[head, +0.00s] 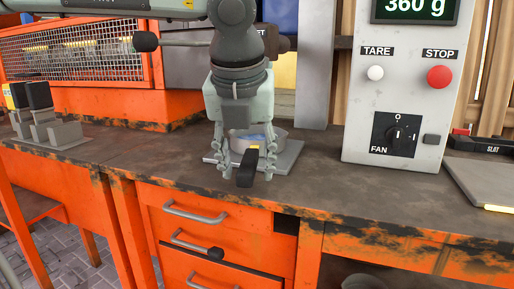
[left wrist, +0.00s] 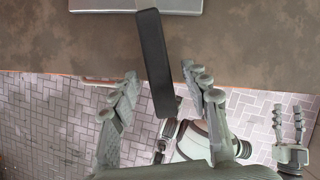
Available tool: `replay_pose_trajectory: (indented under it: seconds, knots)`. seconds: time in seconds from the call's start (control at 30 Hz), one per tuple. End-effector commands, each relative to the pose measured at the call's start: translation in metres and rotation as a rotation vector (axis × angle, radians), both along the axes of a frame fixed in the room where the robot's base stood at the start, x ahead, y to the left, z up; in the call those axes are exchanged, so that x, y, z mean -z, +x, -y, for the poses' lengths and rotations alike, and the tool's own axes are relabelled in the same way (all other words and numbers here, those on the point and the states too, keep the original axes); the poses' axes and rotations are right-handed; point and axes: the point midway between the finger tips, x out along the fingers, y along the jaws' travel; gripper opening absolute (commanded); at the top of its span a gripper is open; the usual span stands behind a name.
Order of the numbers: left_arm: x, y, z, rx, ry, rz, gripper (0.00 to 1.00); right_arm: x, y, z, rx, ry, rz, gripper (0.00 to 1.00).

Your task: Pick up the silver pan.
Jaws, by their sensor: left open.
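The silver pan (head: 277,134) sits on a flat grey plate (head: 290,158) on the workbench, partly hidden behind my left gripper. Something bluish shows inside it. Its black handle (head: 246,166) points toward the bench's front edge. My left gripper (head: 247,173) is open, pointing down over the handle. In the left wrist view the handle (left wrist: 153,50) runs between the spread fingers (left wrist: 159,72), with a gap on each side. My right gripper (left wrist: 289,122) shows only in the left wrist view, low and right, fingers apart and empty, over the floor.
A white control panel (head: 395,140) with a display reading 360 g stands right of the pan. An orange mesh-fronted machine (head: 75,55) is at the back left. Orange drawers (head: 200,222) with handles sit below the worn bench top (head: 330,190). A grey device (head: 45,120) stands at left.

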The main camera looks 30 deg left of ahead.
Motion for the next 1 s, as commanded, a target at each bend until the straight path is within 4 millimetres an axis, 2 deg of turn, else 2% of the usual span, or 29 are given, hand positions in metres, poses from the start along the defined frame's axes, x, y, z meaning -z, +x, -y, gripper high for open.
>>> replay_pose_trajectory:
  seconds: [0.1, 0.3, 0.6, 0.7, 1.0]
  knots:
    - [0.0064, 0.0021, -0.001, 0.0, -0.002, 0.001, 0.47, -0.0017, 0.0006, -0.001, -0.002, 0.004, 0.008, 0.46]
    - [0.0063, 0.0023, -0.0011, 0.0, -0.002, 0.001, 0.47, -0.0018, 0.0007, -0.0011, -0.002, 0.004, 0.009, 0.46]
    - [0.0063, 0.0021, -0.0011, -0.001, -0.001, 0.001, 0.09, -0.0017, 0.0006, -0.0012, -0.002, 0.004, 0.008, 0.46]
    - [0.0062, 0.0021, -0.001, -0.001, -0.001, 0.001, 0.0, -0.0016, 0.0005, -0.0013, -0.002, 0.004, 0.008, 0.46]
    - [0.005, 0.0027, -0.001, 0.0, -0.001, 0.004, 0.0, -0.0018, 0.0005, -0.0013, -0.002, 0.003, 0.007, 0.46]
